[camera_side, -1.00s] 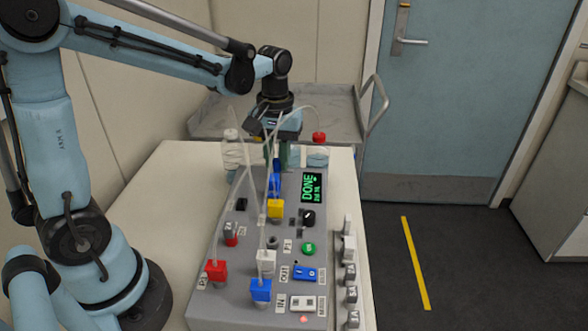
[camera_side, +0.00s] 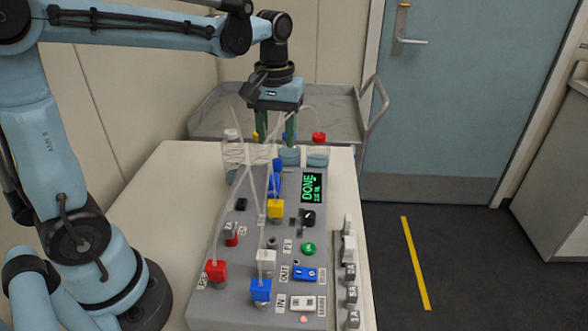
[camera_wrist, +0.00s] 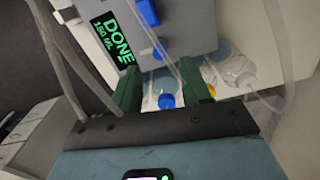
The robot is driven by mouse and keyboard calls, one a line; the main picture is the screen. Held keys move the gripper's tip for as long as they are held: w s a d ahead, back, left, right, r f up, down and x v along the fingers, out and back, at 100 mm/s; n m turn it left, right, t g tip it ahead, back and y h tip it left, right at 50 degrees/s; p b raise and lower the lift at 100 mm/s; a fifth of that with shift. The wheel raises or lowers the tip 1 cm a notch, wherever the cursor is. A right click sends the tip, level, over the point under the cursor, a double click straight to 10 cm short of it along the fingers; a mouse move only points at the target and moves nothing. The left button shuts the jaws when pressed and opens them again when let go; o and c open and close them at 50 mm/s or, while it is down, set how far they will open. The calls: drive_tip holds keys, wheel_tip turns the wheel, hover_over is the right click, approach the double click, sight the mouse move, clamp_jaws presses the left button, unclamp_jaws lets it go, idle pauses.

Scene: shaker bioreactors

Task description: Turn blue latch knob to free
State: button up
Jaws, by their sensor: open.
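The grey panel (camera_side: 235,280) carries a slim blue knob (camera_side: 276,180) near its back end, behind a yellow block. A blue knob also shows in the wrist view (camera_wrist: 148,12) at the top, on the panel's edge side. I cannot read its latch position. My gripper (camera_side: 276,138) is open, with green fingers pointing down, raised above and behind the knob. In the wrist view my gripper (camera_wrist: 161,88) has nothing clasped between its fingers. A blue-capped bottle (camera_wrist: 166,101) shows beyond and between them.
A green display (camera_side: 312,187) reads DONE. Thin clear tubes arch over the panel near my gripper. Several bottles stand behind it, one red-capped (camera_side: 319,140). Red, white, yellow and blue blocks fill the panel. A grey cart (camera_side: 215,122) stands behind the table.

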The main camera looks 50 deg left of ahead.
wheel_tip(320, 180, up, 6)
drive_tip(key=shift+r, duration=0.2)
idle(0.4)
drive_tip(key=m+t, duration=0.6)
drive_tip(key=m, duration=0.1)
approach(278, 160)
drive_tip(key=s+d+f, duration=0.2)
drive_tip(key=d+f, duration=0.1)
drive_tip(key=shift+s+d+f+t, duration=0.15)
drive_tip(key=shift+d+f+t, duration=0.05)
drive_tip(key=shift+f+t, duration=0.15)
drive_tip(key=shift+s+d+f+t, duration=0.15)
drive_tip(key=shift+f+t, duration=0.1)
drive_tip(key=shift+f, duration=0.1)
